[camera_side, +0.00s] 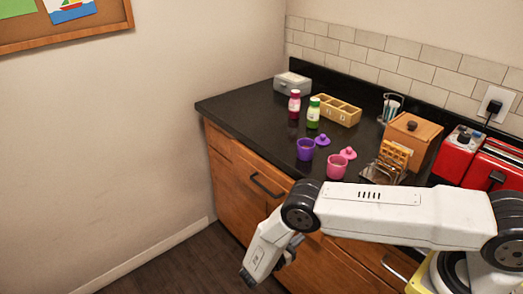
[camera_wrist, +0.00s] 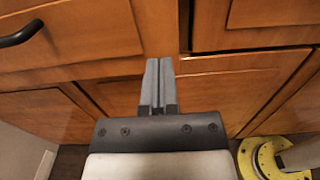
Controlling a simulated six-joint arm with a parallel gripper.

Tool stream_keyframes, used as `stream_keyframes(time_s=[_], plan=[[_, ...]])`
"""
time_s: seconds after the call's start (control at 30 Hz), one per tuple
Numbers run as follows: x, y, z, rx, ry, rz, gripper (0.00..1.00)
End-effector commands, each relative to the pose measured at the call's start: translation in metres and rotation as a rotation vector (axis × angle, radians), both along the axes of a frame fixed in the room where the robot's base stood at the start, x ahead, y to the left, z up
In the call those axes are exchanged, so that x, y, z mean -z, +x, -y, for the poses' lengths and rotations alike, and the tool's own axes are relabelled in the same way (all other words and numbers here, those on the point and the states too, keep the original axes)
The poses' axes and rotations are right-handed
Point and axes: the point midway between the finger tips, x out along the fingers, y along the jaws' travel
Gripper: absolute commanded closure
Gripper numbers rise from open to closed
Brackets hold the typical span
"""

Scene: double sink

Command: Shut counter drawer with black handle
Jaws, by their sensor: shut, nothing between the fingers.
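The counter drawer with the black handle is in the wooden cabinet front below the black worktop. In the side view its black handle (camera_side: 266,186) shows left of my arm, and I cannot tell clearly how far the drawer front (camera_side: 246,170) stands out. In the wrist view the drawer front (camera_wrist: 85,32) fills the upper left, with the black handle (camera_wrist: 22,35) at the left edge. My gripper (camera_wrist: 160,64) is shut and empty, in front of the cabinet and to the right of and below the handle in that view. In the side view my gripper (camera_side: 291,246) is low, partly hidden by my wrist.
Another drawer with a metal handle (camera_side: 394,268) is to the right, partly behind my arm. The worktop (camera_side: 250,105) holds cups, bottles, a wooden organizer (camera_side: 338,111) and a red toaster (camera_side: 462,152). Wall is on the left; the dark floor (camera_side: 165,270) beside the cabinet is clear.

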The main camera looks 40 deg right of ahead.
Motion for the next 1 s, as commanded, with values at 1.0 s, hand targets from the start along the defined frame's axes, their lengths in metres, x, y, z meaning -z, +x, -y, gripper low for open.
stream_keyframes(time_s=[1.0], plan=[[0.0,0.0,0.064,0.0,0.0,0.0,1.0]])
